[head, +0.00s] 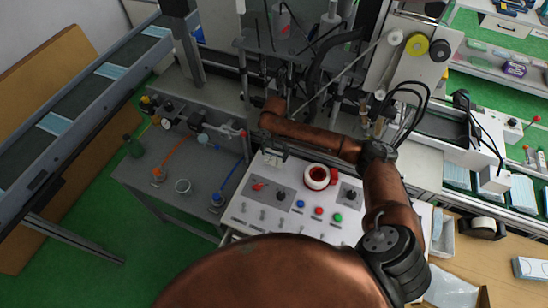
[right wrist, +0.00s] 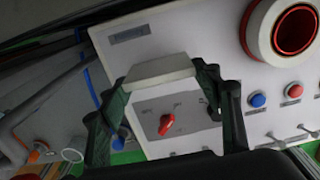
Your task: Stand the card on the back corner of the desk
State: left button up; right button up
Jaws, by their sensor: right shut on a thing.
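The white control desk (head: 300,215) stands in the middle of the head view, with knobs and buttons on its top. My right gripper (head: 273,152) is over its back left part. In the right wrist view, my right gripper (right wrist: 165,95) is shut on a pale grey card (right wrist: 157,72), whose slim slab shape spans between the dark fingers. The card appears above the desk panel (right wrist: 145,40); whether it touches the panel is not clear. In the head view the card is small and hard to make out. My left gripper is not in view.
A white and red cup-like thing (head: 318,177) stands on the desk, right of my gripper. A red knob (right wrist: 167,124) and a blue button (right wrist: 257,100) are close by. A grey side table (head: 150,180) with small items is at left; machinery stands behind.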

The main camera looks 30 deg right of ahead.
aim_at(274, 157)
jog(key=shift+w+f, duration=0.15)
jog(key=shift+f, duration=1.55)
jog(key=shift+f, duration=0.1)
jog(key=o, duration=1.1)
jog(key=shift+o, duration=0.2)
notch_tip(274, 157, up, 12)
jog(key=shift+r, duration=0.15)
